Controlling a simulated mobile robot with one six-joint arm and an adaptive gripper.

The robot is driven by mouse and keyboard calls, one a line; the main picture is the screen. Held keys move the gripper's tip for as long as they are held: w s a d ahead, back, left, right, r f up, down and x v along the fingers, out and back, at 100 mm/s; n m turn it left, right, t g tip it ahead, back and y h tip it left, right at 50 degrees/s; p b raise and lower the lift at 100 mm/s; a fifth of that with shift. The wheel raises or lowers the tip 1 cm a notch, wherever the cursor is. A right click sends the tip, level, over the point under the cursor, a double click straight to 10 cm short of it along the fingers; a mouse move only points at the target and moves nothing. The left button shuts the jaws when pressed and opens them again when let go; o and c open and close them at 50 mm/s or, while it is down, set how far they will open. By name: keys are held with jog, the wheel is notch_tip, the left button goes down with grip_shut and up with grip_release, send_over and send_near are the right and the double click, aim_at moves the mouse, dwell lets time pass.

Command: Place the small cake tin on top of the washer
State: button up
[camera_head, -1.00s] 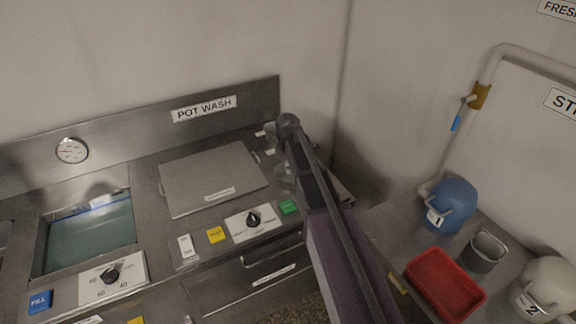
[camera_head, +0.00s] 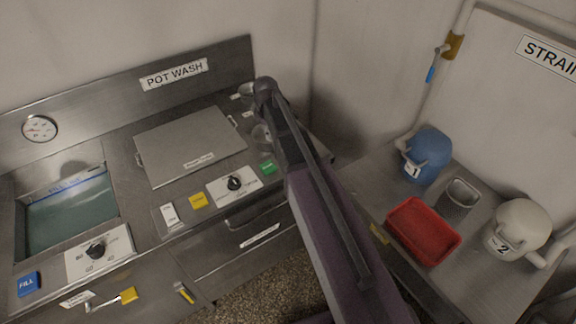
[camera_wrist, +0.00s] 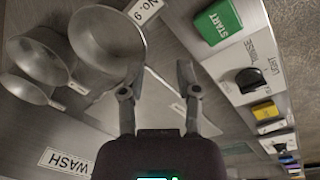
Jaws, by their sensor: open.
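Three round grey metal tins show at the upper left of the wrist view: a large one (camera_wrist: 108,36) nearest my gripper, a middle one (camera_wrist: 38,62) and a smaller-looking one (camera_wrist: 22,89) at the left edge. I cannot tell for sure which is the small cake tin. In the head view, tins show partly behind my arm, one of them at the back (camera_head: 247,90). The washer, under the POT WASH sign, has a flat square metal lid (camera_head: 190,140), bare on top. My gripper (camera_wrist: 160,76) is open and empty, its fingers beside the large tin.
A control panel with a green START button (camera_wrist: 217,20), a knob (camera_head: 234,183) and a yellow button (camera_head: 198,200) lies along the washer's front. A water-filled basin (camera_head: 70,215) is at left. A red tray (camera_head: 423,231) and two jugs stand on the right counter.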

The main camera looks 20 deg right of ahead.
jog(key=s+d+m+g, duration=0.1)
jog(key=s+d+m, duration=0.1)
jog(key=s+m, duration=1.1)
jog(key=s, duration=0.8)
jog(key=shift+s+d+m, duration=0.15)
jog(key=shift+d+m, duration=0.2)
jog(key=shift+m, duration=0.05)
jog(key=shift+f, duration=0.1)
jog(key=shift+f+b, duration=0.6)
jog(key=shift+b, duration=0.05)
